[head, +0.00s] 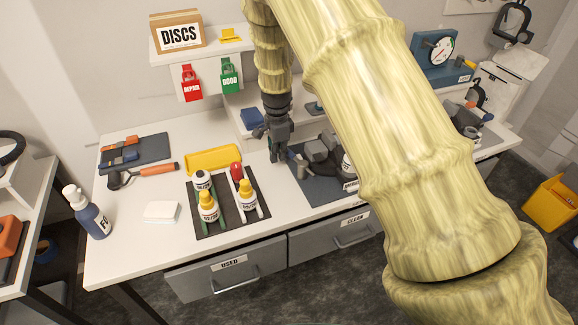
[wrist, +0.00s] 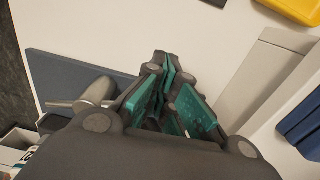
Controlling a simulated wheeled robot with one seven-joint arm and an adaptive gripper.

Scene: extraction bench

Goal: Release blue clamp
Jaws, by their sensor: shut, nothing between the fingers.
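My gripper (head: 277,158) points down over the bench, well to the right of that mat, beside a blue-grey mat. In the wrist view my gripper (wrist: 163,72) has its teal-padded fingers together with nothing between them. No clamp shows near the fingers.
A yellow tray (head: 214,159) and a dark rack with several bottles (head: 247,195) stand left of my gripper. Grey equipment (head: 322,150) sits on the blue-grey mat (head: 310,188) to its right. A blue box (head: 251,118) is behind. My arm hides much of the bench's right side.

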